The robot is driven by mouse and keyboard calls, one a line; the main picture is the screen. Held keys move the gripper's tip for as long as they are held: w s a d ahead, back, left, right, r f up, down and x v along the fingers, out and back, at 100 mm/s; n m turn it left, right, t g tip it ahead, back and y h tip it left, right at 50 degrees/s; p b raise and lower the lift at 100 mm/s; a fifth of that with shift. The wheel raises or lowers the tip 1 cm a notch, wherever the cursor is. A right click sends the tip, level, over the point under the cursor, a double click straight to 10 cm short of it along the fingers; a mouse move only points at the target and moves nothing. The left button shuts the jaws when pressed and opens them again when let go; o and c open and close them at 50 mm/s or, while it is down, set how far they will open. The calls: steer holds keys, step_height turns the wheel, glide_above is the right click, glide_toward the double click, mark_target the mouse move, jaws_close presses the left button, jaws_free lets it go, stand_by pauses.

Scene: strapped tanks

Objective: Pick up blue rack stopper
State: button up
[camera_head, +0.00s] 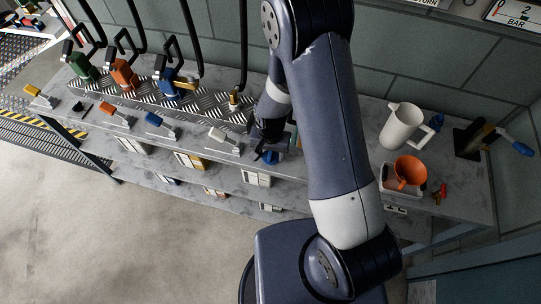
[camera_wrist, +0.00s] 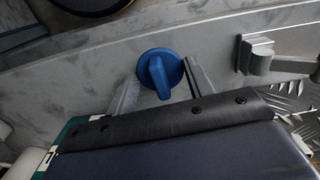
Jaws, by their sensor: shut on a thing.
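The blue rack stopper (camera_wrist: 160,68) is a round blue cap with a raised grip bar, seen near the middle of the wrist view. My gripper (camera_wrist: 160,86) has one grey finger on each side of it and is shut on it. In the head view the stopper shows as a small blue patch (camera_head: 270,157) below my gripper (camera_head: 267,150), over the grey bench. My wrist and arm hide much of the area around it. I cannot tell whether the stopper touches the surface below.
The bench (camera_head: 455,190) holds a white jug (camera_head: 401,126), an orange funnel (camera_head: 407,172) and a black holder with tools (camera_head: 474,140) to the right. Several coloured nozzles stand on tread plate at the left. A grey clamp (camera_wrist: 258,55) is right of the stopper in the wrist view.

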mark_target(270, 153)
steer(key=shift+r, duration=0.1)
steer(key=shift+c, duration=0.2)
step_height(270, 153, up, 9)
steer(key=shift+r+b, duration=0.15)
steer(key=shift+b, duration=0.5)
steer(key=shift+w+d+r, duration=0.1)
steer(key=shift+w+r, duration=0.05)
steer(key=shift+r, duration=0.1)
steer(key=w+d+r+p, duration=0.1)
steer(key=w+d+r, duration=0.2)
steer(key=d+r, duration=0.4)
steer(key=w+d+r+m+p, duration=0.1)
steer(key=w+d+r+p, duration=0.1)
steer(key=w+d+r, duration=0.2)
steer(key=d+r, duration=0.3)
steer(key=d, duration=0.2)
steer(key=shift+w, duration=0.25)
steer(key=shift+r+p, duration=0.1)
steer(key=shift+p, duration=0.2)
steer(key=shift+f+b, duration=2.1)
steer(key=shift+f, duration=0.9)
steer(key=shift+f+b, duration=0.8)
steer(key=shift+f, duration=0.55)
